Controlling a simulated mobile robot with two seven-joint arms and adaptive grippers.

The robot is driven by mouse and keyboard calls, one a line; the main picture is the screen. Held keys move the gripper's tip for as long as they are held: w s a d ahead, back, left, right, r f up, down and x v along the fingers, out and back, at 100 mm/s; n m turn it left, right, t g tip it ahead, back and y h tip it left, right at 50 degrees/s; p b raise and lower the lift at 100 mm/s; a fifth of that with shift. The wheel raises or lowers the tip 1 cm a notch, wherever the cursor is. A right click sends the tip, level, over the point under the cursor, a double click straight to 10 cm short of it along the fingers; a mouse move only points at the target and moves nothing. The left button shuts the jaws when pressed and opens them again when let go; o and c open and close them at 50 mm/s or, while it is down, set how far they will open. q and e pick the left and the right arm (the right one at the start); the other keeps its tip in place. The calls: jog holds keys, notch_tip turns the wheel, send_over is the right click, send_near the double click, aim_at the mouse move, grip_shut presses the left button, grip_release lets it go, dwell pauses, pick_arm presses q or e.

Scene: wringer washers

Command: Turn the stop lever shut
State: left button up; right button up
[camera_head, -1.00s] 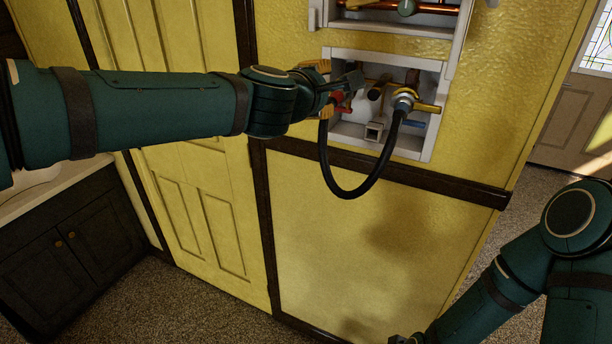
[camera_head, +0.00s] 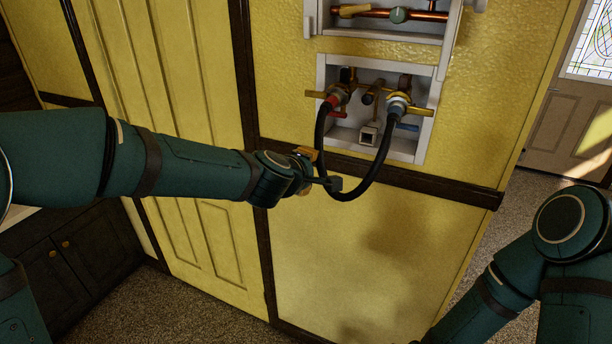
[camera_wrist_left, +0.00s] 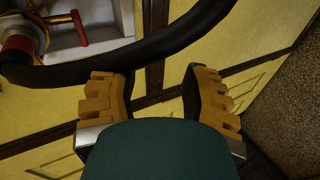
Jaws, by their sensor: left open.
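A recessed white wall box (camera_head: 421,137) holds two taps. The left tap has a red collar (camera_head: 334,102), a brass handle (camera_head: 314,94) and a red lever (camera_head: 338,114), which also shows in the left wrist view (camera_wrist_left: 80,28). The right tap has a pale blue collar (camera_head: 397,105), a brass handle (camera_head: 421,111) and a blue lever (camera_head: 407,127). Which lever is the stop lever I cannot tell. My left gripper (camera_head: 321,170) is open below the box, beside the black hose (camera_head: 372,176). In the left wrist view its fingers (camera_wrist_left: 153,92) are apart with nothing between the tips. My right gripper is out of view.
The black hose loops down between the two taps, close to my left fingers; contact is unclear. An upper wall box (camera_head: 312,18) holds a copper pipe (camera_head: 430,16) with a yellow handle (camera_head: 354,11). A dark rail (camera_head: 440,183) runs below the lower box.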

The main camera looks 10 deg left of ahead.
pick_arm(q)
jog(key=shift+a+f, duration=0.1)
jog(key=shift+f, duration=0.5)
